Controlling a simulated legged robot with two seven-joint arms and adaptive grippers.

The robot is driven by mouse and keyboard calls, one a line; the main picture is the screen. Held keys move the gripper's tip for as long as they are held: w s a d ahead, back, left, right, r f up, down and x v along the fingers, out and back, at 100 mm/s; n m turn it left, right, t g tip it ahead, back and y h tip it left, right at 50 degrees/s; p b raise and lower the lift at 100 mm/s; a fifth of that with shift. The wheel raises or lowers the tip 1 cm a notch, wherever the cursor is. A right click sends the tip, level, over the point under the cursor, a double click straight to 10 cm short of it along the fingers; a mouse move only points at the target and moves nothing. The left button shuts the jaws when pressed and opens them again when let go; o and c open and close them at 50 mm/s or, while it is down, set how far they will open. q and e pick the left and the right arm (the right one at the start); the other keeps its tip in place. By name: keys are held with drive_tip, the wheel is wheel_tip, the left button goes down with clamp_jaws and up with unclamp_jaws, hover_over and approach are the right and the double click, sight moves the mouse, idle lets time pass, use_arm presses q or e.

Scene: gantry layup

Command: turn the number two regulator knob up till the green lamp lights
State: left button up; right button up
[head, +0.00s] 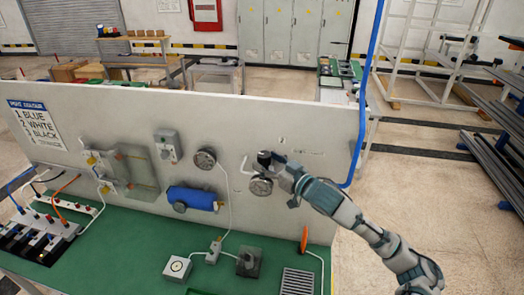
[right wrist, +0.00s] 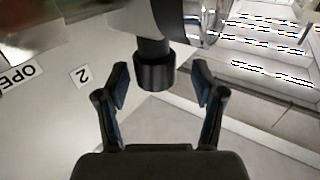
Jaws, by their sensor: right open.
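The number two regulator's black knob (head: 264,157) stands on the upright grey panel, above a round gauge (head: 261,187). In the right wrist view the knob (right wrist: 155,73) points down between the tips of my right gripper (right wrist: 162,80). Clear gaps show on both sides, so the fingers are open and apart from it. A "2" label (right wrist: 82,75) is on the panel to the left. In the head view my right gripper (head: 285,177) reaches the panel from the right and partly covers the regulator. My left gripper is not in view. I cannot make out a lit green lamp.
A second gauge (head: 205,158) and a blue cylinder (head: 192,198) are on the panel to the left. A blue pipe (head: 361,105) runs up the panel's right edge. The green bench (head: 130,243) below holds a white box (head: 177,267) and an orange-handled tool (head: 304,238).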

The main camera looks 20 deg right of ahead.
drive_tip(key=shift+w+d+f, duration=0.1)
drive_tip(key=shift+w+d, duration=0.1)
drive_tip(key=shift+w, duration=0.35)
drive_tip(key=shift+w+d, duration=0.2)
drive_tip(key=shift+w, duration=0.35)
drive_tip(key=shift+a, duration=0.8)
drive_tip(key=c, duration=1.1)
drive_tip(key=shift+w+d, duration=0.1)
drive_tip(key=shift+d, duration=0.15)
drive_tip(key=shift+c, duration=0.3)
drive_tip(key=shift+h, duration=0.3)
drive_tip(key=shift+a+f+m+h, duration=0.1)
drive_tip(key=shift+m+h, duration=0.4)
drive_tip(key=shift+h, duration=0.3)
